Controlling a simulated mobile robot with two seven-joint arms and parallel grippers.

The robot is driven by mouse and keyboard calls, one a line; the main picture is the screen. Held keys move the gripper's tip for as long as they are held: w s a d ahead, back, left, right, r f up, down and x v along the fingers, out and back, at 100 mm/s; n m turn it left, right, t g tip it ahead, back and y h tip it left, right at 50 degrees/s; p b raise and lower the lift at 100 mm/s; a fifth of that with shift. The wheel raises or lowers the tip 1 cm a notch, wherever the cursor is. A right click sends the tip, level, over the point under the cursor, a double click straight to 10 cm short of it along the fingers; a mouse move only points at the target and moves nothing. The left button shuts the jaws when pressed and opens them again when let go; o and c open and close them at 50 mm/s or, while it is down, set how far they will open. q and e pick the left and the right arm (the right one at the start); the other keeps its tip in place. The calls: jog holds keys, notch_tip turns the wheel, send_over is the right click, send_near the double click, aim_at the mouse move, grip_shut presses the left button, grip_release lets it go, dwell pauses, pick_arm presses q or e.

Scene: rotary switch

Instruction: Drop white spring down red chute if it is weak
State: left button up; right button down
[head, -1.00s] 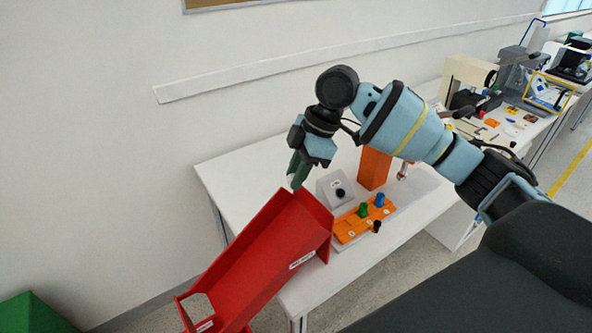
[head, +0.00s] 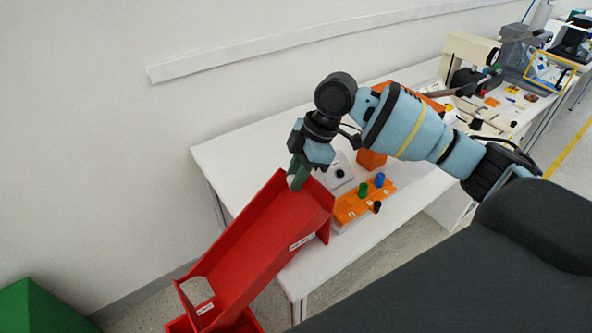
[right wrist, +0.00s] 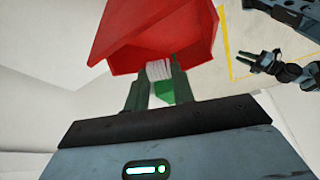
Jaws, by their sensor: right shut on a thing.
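The red chute (head: 245,255) slopes down to the left from the table's left end. My right gripper (head: 297,178) is over the chute's upper end, with its green fingers pointing down. In the right wrist view the white spring (right wrist: 158,70) is between the fingers of this gripper (right wrist: 160,78), in front of the red chute (right wrist: 150,32). The spring does not show clearly in the head view. My left gripper (right wrist: 256,63) shows only in the right wrist view, off to the upper right, with its fingers apart and seemingly empty.
On the white table (head: 235,155), an orange board (head: 355,207) with green and blue knobs lies right of the chute. A grey box with a black knob (head: 339,173) stands behind it. A green bin (head: 38,308) is at the lower left. Machines stand farther right.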

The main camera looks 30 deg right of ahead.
jog(key=c, duration=1.1)
grip_release()
jog(key=v, duration=0.8)
jog(key=shift+f, duration=0.1)
